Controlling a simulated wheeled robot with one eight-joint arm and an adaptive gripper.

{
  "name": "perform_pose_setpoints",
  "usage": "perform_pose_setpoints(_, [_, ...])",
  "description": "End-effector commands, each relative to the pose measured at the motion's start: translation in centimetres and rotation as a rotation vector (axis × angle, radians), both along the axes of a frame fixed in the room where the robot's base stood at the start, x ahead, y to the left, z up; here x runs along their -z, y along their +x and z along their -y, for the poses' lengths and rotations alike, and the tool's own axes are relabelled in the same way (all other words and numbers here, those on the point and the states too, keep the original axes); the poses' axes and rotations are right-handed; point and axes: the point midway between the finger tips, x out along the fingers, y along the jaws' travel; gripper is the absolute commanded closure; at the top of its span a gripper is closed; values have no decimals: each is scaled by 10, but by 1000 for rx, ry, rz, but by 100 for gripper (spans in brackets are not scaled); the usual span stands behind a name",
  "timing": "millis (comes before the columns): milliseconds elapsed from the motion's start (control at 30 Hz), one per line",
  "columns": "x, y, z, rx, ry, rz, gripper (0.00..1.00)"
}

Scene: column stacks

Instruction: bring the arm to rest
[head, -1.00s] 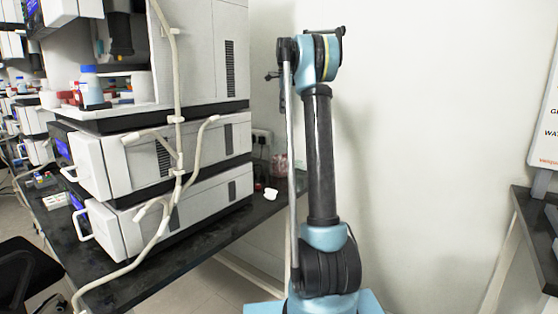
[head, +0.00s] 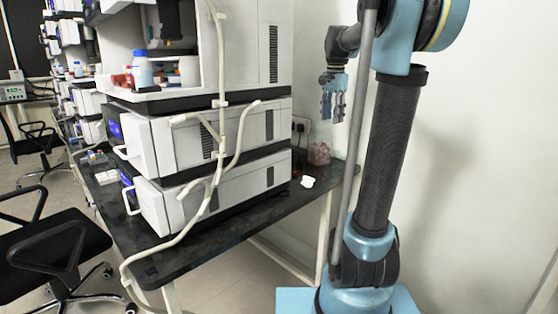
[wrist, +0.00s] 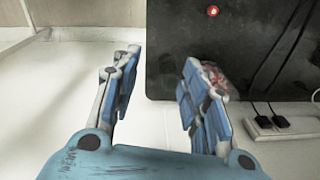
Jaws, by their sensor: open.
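My gripper (head: 334,98) hangs from the folded arm in the head view, fingers pointing down, beside the white wall and above the right end of the black bench. In the wrist view my gripper (wrist: 155,90) has its two blue-padded fingers spread apart with nothing between them. My arm stands upright on its blue base at the right of the head view.
A black bench (head: 160,262) carries stacked white instruments (head: 245,135) with pale tubing. A power strip (wrist: 285,122) is on the wall. Black chairs (head: 50,240) are at left.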

Motion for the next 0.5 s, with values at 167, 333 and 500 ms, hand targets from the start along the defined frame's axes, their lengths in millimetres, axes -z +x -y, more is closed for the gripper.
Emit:
perform_pose_setpoints(167, [28,-55,-3,-141,-13,17,59])
perform_pose_setpoints(333, [58,-103,-5,-278,-27,32,59])
perform_pose_setpoints(500, [94,-150,-6,-413,-43,48,59])
